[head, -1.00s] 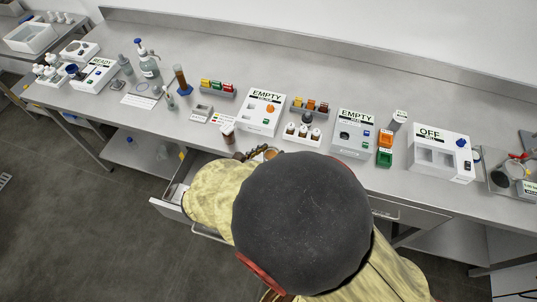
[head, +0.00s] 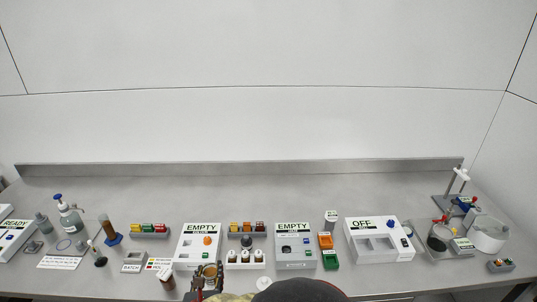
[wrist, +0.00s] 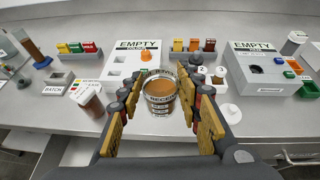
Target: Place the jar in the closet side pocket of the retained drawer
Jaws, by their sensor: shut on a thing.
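The jar (wrist: 160,93) is a small round vessel with amber-brown contents and a printed band, seen between the fingers in the wrist view. My gripper (wrist: 164,108) is shut on it at the bench's front edge. In the head view my gripper (head: 207,284) shows at the bottom edge, with the jar's brown top (head: 210,271) between its fingers. The retained drawer is out of the head view. A pale surface below the bench edge at the lower left of the wrist view may be part of it, but I cannot tell. Its pockets are not visible.
On the bench (head: 330,190), a brown bottle (wrist: 90,102) stands left of my gripper. The EMPTY colour station (wrist: 139,63) is behind it, and white-capped bottles (wrist: 200,75) are behind right. A second EMPTY station (wrist: 262,68) stands further right. The bench's back strip is clear.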

